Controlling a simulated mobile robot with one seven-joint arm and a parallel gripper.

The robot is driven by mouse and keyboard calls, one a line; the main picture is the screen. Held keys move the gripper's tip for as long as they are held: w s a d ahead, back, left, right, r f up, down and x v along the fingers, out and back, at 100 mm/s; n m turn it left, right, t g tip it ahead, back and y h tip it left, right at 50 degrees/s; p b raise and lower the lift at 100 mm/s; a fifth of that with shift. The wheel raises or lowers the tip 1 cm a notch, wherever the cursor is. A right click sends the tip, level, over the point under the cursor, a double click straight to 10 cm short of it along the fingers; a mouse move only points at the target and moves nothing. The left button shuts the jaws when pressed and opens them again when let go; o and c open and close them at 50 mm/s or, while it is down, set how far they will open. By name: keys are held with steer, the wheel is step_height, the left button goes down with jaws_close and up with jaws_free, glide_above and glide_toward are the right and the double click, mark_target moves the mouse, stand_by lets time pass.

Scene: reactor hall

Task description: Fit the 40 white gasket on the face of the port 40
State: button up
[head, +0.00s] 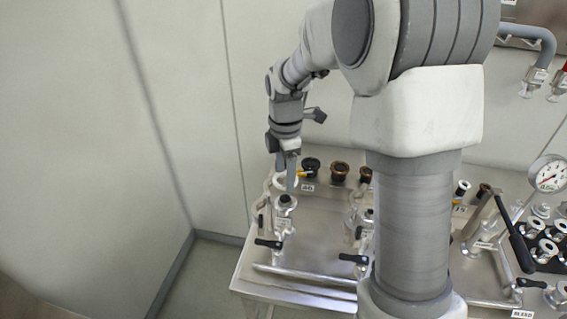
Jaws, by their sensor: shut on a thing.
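My gripper (288,182) points down at the left end of the steel bench and is shut on the white gasket (279,183). The gasket shows as a small pale ring beside the fingers, partly hidden by them. Just below it in the picture stands a steel port (286,203) with a dark centre. A small label (308,187), which seems to read 40, is right of the fingers. I cannot tell whether the gasket touches the port.
A black-topped fitting (311,165) and brown-topped fittings (339,171) stand behind. Black-handled valves (269,244) are in front on the steel bench (315,215). A gauge (549,174) and long black lever (515,236) are at right. My arm hides the bench middle.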

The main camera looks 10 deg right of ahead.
mark_target(285, 199)
steer(key=shift+f+b, duration=2.75)
steer(key=shift+f, duration=0.95)
steer(key=shift+s+f, duration=0.1)
steer(key=shift+f, duration=0.1)
